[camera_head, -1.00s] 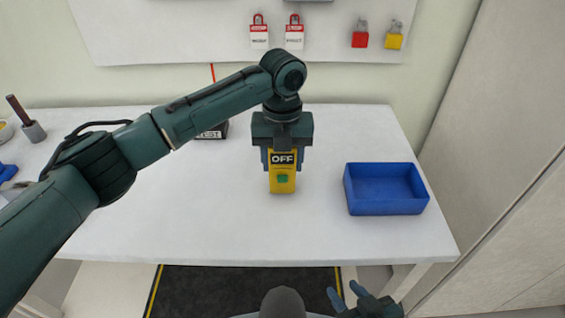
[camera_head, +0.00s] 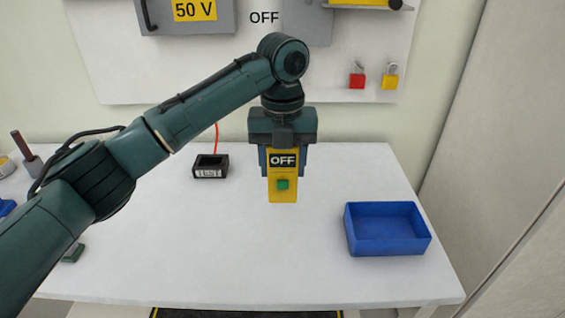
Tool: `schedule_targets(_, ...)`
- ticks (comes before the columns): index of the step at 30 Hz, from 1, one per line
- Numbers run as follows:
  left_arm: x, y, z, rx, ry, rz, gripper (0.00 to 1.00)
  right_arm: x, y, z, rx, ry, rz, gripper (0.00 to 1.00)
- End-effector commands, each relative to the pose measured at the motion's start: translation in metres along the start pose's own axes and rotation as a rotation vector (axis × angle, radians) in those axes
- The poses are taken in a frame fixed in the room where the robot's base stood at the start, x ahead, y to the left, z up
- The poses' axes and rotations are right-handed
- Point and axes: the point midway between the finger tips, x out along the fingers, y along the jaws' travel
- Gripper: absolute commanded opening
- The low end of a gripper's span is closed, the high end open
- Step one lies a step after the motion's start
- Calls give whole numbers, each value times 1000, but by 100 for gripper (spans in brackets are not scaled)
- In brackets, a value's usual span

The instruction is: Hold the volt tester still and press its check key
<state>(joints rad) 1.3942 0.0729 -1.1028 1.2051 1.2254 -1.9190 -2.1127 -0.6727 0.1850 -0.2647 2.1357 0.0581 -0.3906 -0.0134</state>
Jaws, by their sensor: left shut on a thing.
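The volt tester (camera_head: 283,195) is a yellow block with a dark display reading OFF and a green check key (camera_head: 283,184) on its front face. It is upright, near the middle of the picture. My left gripper (camera_head: 283,160) comes down from above and is shut on its upper part, with the fingers on either side. The tester appears held above the white table, with its lower end in plain view. Nothing touches the check key. My right gripper is not in view.
A blue tray (camera_head: 388,248) stands on the table at the right. A black holder (camera_head: 210,167) with a red cord sits behind and left of the tester. Red (camera_head: 356,81) and yellow (camera_head: 390,82) padlocks hang on the back panel. The table's front middle is clear.

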Motion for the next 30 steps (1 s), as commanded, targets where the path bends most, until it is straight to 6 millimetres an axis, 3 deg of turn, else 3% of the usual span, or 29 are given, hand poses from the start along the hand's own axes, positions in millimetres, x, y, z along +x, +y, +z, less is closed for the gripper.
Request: schedule_targets(30, 41, 0, 0, 0, 0, 0, 24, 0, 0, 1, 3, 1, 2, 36)
